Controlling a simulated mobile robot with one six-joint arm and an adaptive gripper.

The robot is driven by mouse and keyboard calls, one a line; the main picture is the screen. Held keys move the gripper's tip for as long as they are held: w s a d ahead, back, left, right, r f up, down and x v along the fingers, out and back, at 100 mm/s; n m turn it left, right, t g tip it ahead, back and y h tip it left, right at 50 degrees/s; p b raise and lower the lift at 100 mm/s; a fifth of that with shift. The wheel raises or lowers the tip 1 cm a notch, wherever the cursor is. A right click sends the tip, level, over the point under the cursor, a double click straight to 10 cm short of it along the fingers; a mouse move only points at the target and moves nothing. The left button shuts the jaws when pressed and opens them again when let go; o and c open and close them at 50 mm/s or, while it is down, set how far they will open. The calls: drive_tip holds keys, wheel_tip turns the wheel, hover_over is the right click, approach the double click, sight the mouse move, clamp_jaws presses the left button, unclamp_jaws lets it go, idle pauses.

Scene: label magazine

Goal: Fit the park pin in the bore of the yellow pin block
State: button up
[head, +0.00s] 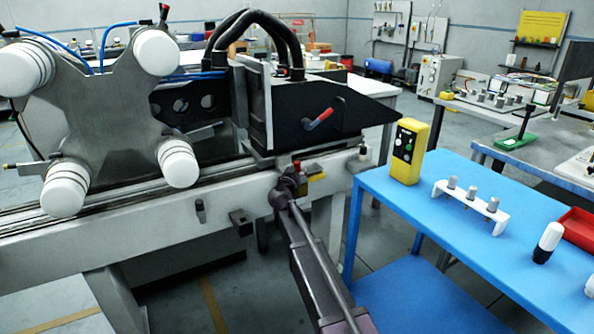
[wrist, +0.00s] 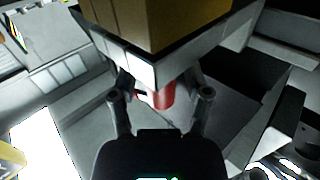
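The yellow pin block (head: 316,177) is on the front of the machine's rail, just right of my gripper. In the wrist view the yellow block (wrist: 155,22) fills the top, above a pale grey ledge. A red cylindrical end (wrist: 161,97), apparently the park pin, sticks out below that ledge. It shows as a small red spot in the head view (head: 297,164). My gripper (wrist: 161,92) has a finger on each side of the red end, with a visible gap on both sides. It is open. The bore and the rest of the pin are hidden.
The machine's long grey rail (head: 120,213) runs behind my gripper, with a black carriage (head: 290,115) above. A blue table (head: 440,215) at right holds a yellow button box (head: 409,150), a white rack (head: 470,207) and a red tray (head: 582,228).

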idle(0.4)
drive_tip(key=s+a, duration=0.2)
drive_tip(key=s, duration=1)
drive_tip(key=shift+a, duration=0.15)
drive_tip(key=shift+w, duration=0.1)
idle(0.5)
drive_tip(key=s+d+f+m+g+h, duration=0.1)
drive_tip(key=s+d+f+g, duration=0.25)
drive_tip(key=d, duration=0.45)
drive_tip(key=s+d+f+g+h, duration=0.1)
drive_tip(key=s+d+f+g, duration=0.25)
drive_tip(key=d, duration=0.45)
drive_tip(key=s+d+f+m+g+h, duration=0.1)
drive_tip(key=s+d+f+g, duration=0.3)
drive_tip(key=d, duration=0.4)
drive_tip(key=s+d+f+n+g+y, duration=0.2)
drive_tip(key=s+f+g+y, duration=0.15)
drive_tip(key=s, duration=0.65)
drive_tip(key=s+d+f+n+g+y, duration=0.2)
drive_tip(key=s+d+f+g+y, duration=0.15)
drive_tip(key=s, duration=0.55)
wheel_tip(320, 180, up, 28)
drive_tip(key=p, duration=2.9)
drive_tip(key=shift+w+a+r+h, duration=0.15)
drive_tip(key=shift+a+h, duration=0.15)
drive_tip(key=shift+a, duration=0.15)
